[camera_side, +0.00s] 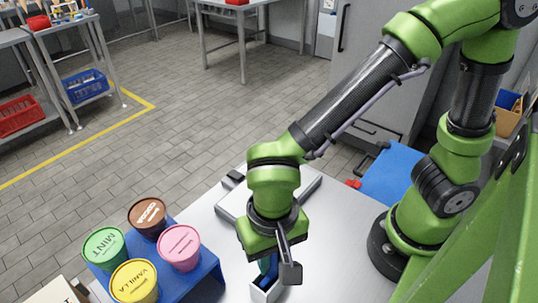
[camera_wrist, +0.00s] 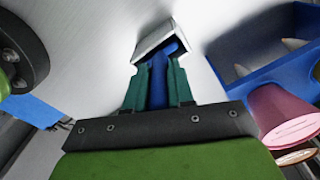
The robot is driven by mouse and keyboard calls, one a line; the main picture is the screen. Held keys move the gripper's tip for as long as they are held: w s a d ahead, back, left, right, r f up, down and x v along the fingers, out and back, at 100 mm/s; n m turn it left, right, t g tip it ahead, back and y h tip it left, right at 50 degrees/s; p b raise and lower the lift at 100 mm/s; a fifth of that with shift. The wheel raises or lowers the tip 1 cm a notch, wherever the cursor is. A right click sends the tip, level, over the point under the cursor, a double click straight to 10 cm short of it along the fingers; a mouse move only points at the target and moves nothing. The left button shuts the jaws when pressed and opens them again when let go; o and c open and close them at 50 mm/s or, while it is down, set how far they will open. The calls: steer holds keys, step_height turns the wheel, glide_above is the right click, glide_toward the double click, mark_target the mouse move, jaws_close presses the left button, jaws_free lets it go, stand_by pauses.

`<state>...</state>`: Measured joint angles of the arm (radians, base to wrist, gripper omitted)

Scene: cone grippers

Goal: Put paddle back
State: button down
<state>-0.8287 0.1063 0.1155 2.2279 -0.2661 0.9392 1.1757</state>
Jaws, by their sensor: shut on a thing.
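My gripper (camera_wrist: 159,85) has teal fingers and is shut on the blue paddle (camera_wrist: 158,92), which sits between them in the wrist view. The paddle's far end reaches into the opening of a small white box-shaped holder (camera_wrist: 152,41). In the side view my gripper (camera_side: 267,266) points down over the same holder (camera_side: 262,296) at the bottom edge of the picture. A bit of blue shows at the holder's opening there. How deep the paddle sits, and whether it touches the holder's walls, I cannot tell.
A blue stand (camera_side: 207,270) left of the holder carries mint (camera_side: 104,248), cocoa (camera_side: 147,215), vanilla (camera_side: 134,281) and pink (camera_side: 180,247) tubs. A flat grey device (camera_side: 234,205) lies behind my gripper. The metal table (camera_side: 335,235) is clear to the right.

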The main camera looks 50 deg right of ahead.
steer(key=shift+f, duration=0.55)
steer(key=c, duration=0.9)
jaws_free()
step_height(320, 180, up, 16)
steer(key=w+d+t+y, duration=0.1)
steer(key=w+d+t, duration=0.1)
steer(key=d, duration=0.8)
steer(key=w+d+n+t+y, duration=0.1)
steer(key=w+d+t, duration=0.2)
steer(key=d, duration=0.8)
steer(key=shift+w+d+t, duration=0.15)
steer(key=shift+w+t, duration=0.15)
steer(key=shift+t, duration=0.8)
